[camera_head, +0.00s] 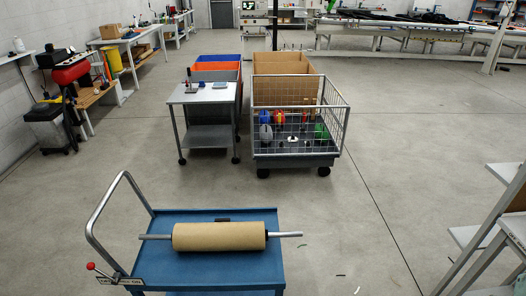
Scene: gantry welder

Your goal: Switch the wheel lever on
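A lever with a red ball knob (92,266) is at the near left corner of a blue cart (200,260), at the lower left of the head view. Its thin rod slants from the knob down to the right, to a pale label plate (122,281) whose text is too small to read. This looks like the wheel lever; I cannot tell its on or off position. The cart has a bent grey handle (97,213) on its left and carries a brown roll (220,236) on a metal bar. My gripper is not in view.
A grey wheeled table (206,96) holding small items stands beyond the cart, beside a wire cage trolley (299,152). A shelf unit (468,238) stands at the right edge. Benches and a red machine (70,72) line the left wall. Open floor lies between cart and shelf.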

